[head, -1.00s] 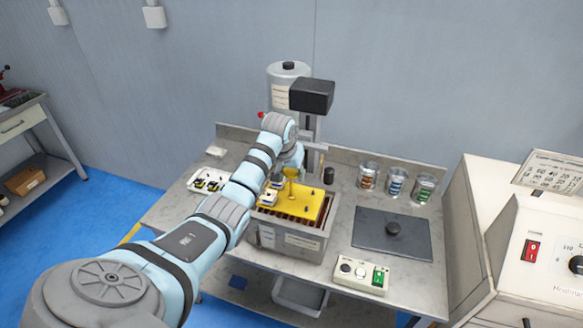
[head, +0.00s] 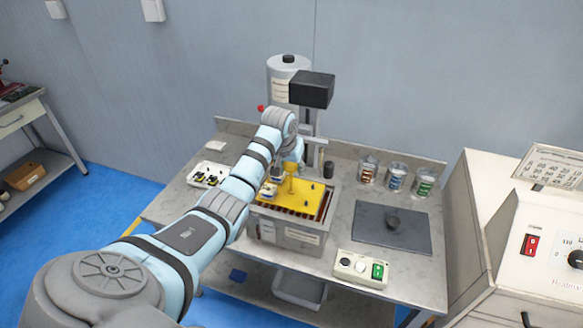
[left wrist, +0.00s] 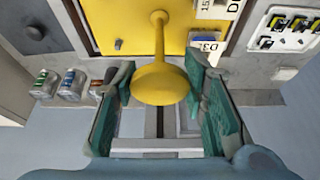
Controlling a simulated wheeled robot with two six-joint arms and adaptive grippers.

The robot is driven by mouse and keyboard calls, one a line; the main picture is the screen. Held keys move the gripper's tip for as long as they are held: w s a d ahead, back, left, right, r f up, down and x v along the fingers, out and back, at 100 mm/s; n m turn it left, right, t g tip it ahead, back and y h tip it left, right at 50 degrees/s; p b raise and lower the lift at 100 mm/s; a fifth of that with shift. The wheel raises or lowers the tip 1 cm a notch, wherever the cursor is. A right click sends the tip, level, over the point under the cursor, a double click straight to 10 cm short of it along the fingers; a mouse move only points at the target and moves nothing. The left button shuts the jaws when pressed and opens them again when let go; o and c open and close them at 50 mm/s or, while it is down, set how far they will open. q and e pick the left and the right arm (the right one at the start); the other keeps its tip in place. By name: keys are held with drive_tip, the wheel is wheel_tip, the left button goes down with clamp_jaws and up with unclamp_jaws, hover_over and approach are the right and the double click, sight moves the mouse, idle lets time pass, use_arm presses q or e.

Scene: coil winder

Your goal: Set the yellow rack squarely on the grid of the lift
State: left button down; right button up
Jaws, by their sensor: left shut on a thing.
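The yellow rack (head: 312,198) is a flat plate with small dark pegs and a knobbed post, over the grid (head: 287,210) at the top of the grey lift tank (head: 267,230). Dark reddish slots of the grid show along its front edge. I cannot tell whether the plate rests flat on the grid or hangs just above it. My left gripper (head: 291,168) is above the rack. In the left wrist view its green fingers (left wrist: 160,85) are shut on the rack's round yellow knob, with the plate (left wrist: 125,25) beyond. My right gripper is not in view.
A column with a black head (head: 311,90) rises behind the tank. A white tray of small parts (head: 208,175) lies to the left. Several jars (head: 396,177), a dark plate (head: 391,228) and a button box (head: 361,269) are to the right.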

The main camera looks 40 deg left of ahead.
use_arm(q)
drive_tip(key=shift+f, duration=0.85)
drive_tip(key=c, duration=0.9)
unclamp_jaws()
drive_tip(key=v, duration=1.2)
drive_tip(key=shift+d, duration=0.1)
